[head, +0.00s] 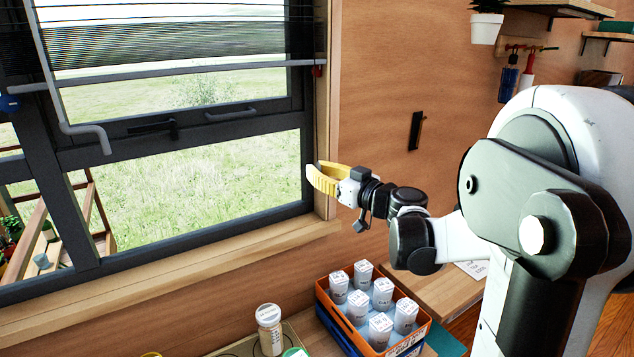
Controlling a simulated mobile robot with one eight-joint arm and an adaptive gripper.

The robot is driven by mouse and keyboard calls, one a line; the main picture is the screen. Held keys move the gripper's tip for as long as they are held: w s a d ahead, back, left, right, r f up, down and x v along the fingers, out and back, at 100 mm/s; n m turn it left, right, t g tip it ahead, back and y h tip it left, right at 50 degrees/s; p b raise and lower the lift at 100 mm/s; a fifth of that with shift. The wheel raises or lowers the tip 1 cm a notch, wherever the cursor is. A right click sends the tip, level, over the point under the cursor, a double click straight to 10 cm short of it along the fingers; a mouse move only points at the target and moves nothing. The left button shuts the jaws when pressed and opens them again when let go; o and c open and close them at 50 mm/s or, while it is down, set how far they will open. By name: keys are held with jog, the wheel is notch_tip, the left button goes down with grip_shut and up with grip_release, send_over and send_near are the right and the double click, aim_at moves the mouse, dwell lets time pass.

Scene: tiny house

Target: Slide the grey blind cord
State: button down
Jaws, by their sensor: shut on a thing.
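A slatted blind (180,42) is partly lowered over the window's upper part. A grey rod-like piece (58,90) hangs at its left and ends in a bent handle; I cannot tell whether this is the grey blind cord. No other grey cord shows clearly. My gripper (316,180), with yellow fingers, is at the window's right frame, below a small red piece (317,70) and well apart from the grey rod. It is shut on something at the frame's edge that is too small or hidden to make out.
An orange crate (423,328) of white-capped bottles stands below my gripper, with a jar (269,325) to its left. The wooden sill (190,262) is clear. A black wall handle (416,131) and a potted plant (486,25) are to the right.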

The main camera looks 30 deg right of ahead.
notch_tip(320, 180, up, 39)
jog(key=p, duration=2.2)
jog(key=shift+f+p, duration=0.15)
jog(key=shift+p, duration=0.25)
jog(key=shift+w, duration=0.15)
jog(key=c, duration=1.7)
grip_release()
jog(key=shift+o, duration=0.2)
jog(key=shift+s, duration=0.3)
jog(key=v, duration=1.2)
